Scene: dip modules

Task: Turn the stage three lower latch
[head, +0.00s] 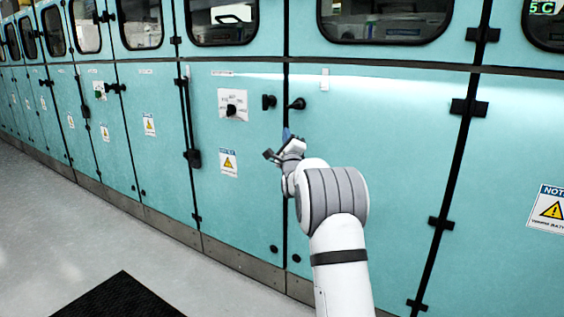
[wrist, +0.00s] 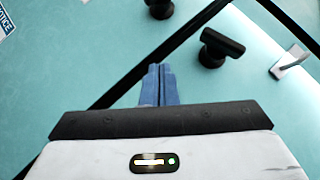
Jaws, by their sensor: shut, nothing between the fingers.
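Two black latch knobs sit either side of a dark door seam on the teal cabinet front: the left one (head: 268,102) and the right one (head: 297,103). In the wrist view the right knob (wrist: 222,46) stands out from the panel, and the left knob (wrist: 160,8) is at the top edge. Two small dark knobs, left (head: 274,249) and right (head: 296,258), sit low beside the same seam. No label shows which is the stage three lower latch. My gripper (head: 287,135) is just below the upper knobs, touching neither; its blue fingers (wrist: 160,85) are shut and empty.
A white handle (head: 324,78) is right of the upper knobs. A black rotary switch (head: 231,111) on a white plate and a warning label (head: 228,163) are on the left door. Black hinges (head: 469,107) stick out at right. Grey floor (head: 60,230) is clear beside a black mat (head: 120,298).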

